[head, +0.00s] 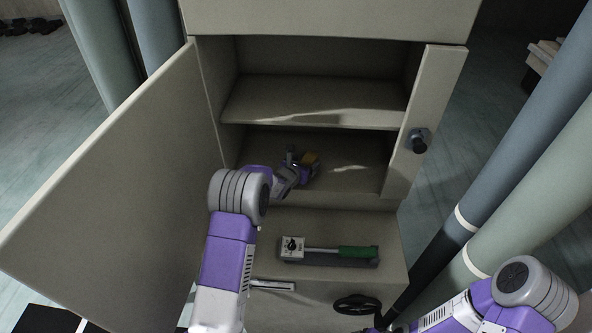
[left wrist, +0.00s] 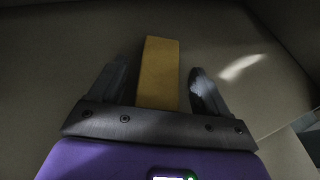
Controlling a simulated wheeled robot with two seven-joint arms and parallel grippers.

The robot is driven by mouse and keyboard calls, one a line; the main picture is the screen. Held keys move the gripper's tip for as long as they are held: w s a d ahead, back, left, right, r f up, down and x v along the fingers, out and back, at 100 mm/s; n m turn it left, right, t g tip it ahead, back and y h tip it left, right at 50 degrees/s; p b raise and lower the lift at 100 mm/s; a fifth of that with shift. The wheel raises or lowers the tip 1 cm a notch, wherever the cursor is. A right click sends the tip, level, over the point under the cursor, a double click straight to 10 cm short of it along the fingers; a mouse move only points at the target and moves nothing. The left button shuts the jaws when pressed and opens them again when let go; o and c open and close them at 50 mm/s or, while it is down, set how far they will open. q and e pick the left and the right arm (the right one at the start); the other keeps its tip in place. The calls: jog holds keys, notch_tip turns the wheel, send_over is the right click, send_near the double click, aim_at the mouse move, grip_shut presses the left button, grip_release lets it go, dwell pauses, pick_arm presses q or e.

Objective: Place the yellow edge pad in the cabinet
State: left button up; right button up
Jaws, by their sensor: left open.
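The yellow edge pad (left wrist: 158,72) lies on the lower shelf of the open cabinet (head: 345,175), and a small part of the pad shows in the head view (head: 311,159). My left gripper (head: 300,165) reaches inside that lower compartment. In the left wrist view its two fingers (left wrist: 157,84) stand open on either side of the pad, with a gap on each side. The near end of the pad is hidden behind the gripper body. My right arm shows at the lower right of the head view, but its gripper jaws cannot be made out.
The cabinet door (head: 125,185) stands wide open on the left. An upper shelf (head: 315,103) is empty above my left gripper. Thick pipes (head: 500,165) stand at the right.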

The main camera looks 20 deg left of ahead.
pick_arm(q)
jog(key=v, duration=1.1)
jog(key=shift+s+r, duration=0.1)
